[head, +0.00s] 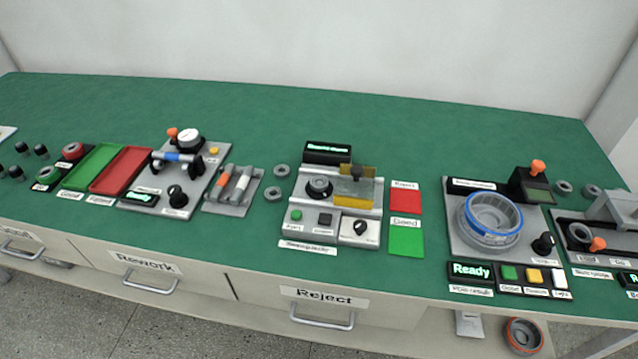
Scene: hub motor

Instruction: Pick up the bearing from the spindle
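A bearing tester (331,228) stands in the middle of the bench, with a lit display at its back. On its left side, a dark ring that looks like the bearing (319,187) sits on the round spindle mount. The parts are small, so I cannot clearly tell the ring from the spindle. Neither of my grippers is in view, and nothing touches the tester.
Two loose grey rings (273,193) lie left of the tester. Red (405,201) and green (407,242) pads lie to its right. A gauge fixture (178,190) stands further left, and a fixture with a blue-rimmed hub (492,219) stands right. The green bench (400,125) is clear behind.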

